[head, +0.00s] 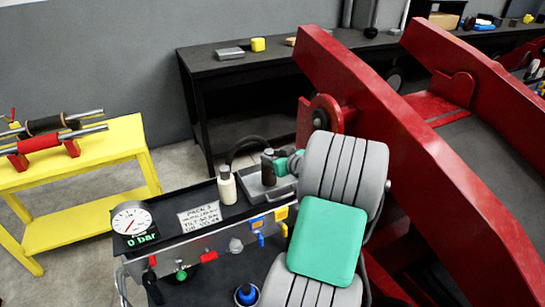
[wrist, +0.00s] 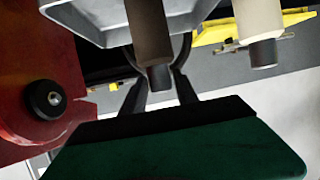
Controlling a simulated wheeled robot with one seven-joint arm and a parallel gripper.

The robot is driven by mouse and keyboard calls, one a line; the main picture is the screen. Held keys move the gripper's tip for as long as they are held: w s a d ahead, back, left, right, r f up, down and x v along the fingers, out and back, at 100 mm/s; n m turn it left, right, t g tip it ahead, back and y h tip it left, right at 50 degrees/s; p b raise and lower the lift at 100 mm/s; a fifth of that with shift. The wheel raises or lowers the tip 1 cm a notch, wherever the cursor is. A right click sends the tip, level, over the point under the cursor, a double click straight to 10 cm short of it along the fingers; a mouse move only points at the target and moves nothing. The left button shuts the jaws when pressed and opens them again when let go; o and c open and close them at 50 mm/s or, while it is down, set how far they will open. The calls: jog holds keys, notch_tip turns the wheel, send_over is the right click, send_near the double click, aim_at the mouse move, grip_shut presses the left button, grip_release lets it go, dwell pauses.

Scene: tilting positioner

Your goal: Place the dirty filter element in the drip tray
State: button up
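The dirty filter element (head: 268,173) is a dark brown cylinder with a narrower end, upright at my gripper. In the wrist view the filter element (wrist: 150,32) is between my dark fingers, which reach to both sides of it. My gripper (head: 272,160) appears shut on it; the tips are partly hidden. The drip tray (head: 250,193) is a shallow grey tray on the dark bench, directly below the element. The tray's rim (wrist: 85,22) shows behind the element in the wrist view. I cannot tell whether the element's base touches the tray.
A white bottle (head: 226,185) stands just left of the tray, also in the wrist view (wrist: 258,28). A black hose (head: 240,147) arches behind it. A pressure gauge (head: 131,220) reads 0 bar. A large red tilting frame (head: 410,135) rises on the right; a yellow stand (head: 85,160) is left.

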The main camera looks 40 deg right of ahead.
jog(key=shift+o, duration=1.4)
jog(key=shift+r, duration=0.1)
